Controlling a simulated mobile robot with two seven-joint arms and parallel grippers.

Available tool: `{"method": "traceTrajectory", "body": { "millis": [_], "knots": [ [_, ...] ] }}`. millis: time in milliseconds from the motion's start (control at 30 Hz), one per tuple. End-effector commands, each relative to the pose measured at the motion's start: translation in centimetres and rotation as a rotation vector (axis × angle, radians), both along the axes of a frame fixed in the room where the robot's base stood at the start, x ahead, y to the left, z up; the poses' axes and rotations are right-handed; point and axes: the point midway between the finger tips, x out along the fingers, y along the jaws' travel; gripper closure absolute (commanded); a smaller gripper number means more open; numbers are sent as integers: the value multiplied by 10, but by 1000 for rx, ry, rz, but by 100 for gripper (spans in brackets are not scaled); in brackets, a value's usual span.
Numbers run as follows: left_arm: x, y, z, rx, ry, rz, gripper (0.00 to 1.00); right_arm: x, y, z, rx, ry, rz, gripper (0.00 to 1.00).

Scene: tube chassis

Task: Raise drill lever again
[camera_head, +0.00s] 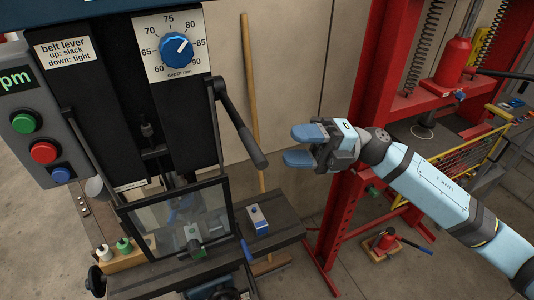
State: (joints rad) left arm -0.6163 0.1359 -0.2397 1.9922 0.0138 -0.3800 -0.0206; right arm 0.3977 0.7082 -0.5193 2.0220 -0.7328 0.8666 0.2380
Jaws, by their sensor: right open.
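The drill press stands on the left with its black feed lever (243,131) at its right side. The lever slopes down and to the right from its pivot, with a thicker grip at its lower end. My right gripper (289,145) is open and empty. Its two blue fingers point left, just right of the lever's grip, with a gap between them in the picture. The depth dial (175,49) has a blue knob and a scale from 60 to 90. My left gripper is not in view.
A clear guard (165,222) covers the drill's working area. A blue-and-white box (257,220) sits on the drill table (286,226). A wooden pole (252,90) leans behind the lever. A red press frame (357,130) stands behind my right arm.

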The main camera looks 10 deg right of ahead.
Motion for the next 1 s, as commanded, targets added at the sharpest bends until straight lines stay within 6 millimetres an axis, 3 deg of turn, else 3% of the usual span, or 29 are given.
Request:
{"method": "traceTrajectory", "body": {
  "millis": [200,567,700,800,1000],
  "knots": [
    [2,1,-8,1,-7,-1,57,2,-29,-7,-1,1,-2,52],
    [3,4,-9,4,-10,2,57,2,-35,-7,0,0,0,52],
    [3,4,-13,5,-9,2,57,2,-34,-11,11,-32,-2,81],
    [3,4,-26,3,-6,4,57,4,-32,-21,52,-151,-13,100],
    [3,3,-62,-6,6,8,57,12,-26,-56,226,-633,-109,100]
  ]
}}
